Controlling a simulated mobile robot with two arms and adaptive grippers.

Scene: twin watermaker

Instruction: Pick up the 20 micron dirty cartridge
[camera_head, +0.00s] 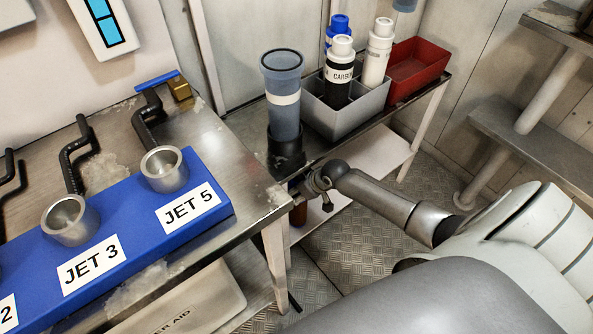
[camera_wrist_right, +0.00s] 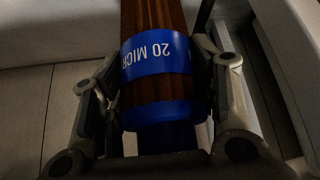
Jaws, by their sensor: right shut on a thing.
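The 20 micron dirty cartridge (camera_wrist_right: 158,62) fills the middle of the right wrist view. It is brown and ribbed, with a blue band reading "20 MICR" upside down and a blue end. My right gripper (camera_wrist_right: 155,78) is shut on it, one finger on each side around the blue band. In the head view my right gripper (camera_head: 312,184) is low beside the table corner, below the filter housing. My left gripper is not in view.
A clear blue housing (camera_head: 284,117) stands in a black base near the gripper. A grey bin (camera_head: 368,116) holds several bottle-like cartridges, beside a red bin (camera_head: 418,66) on a narrow shelf. The metal table (camera_head: 230,160) with a blue jet block (camera_head: 130,225) is at left.

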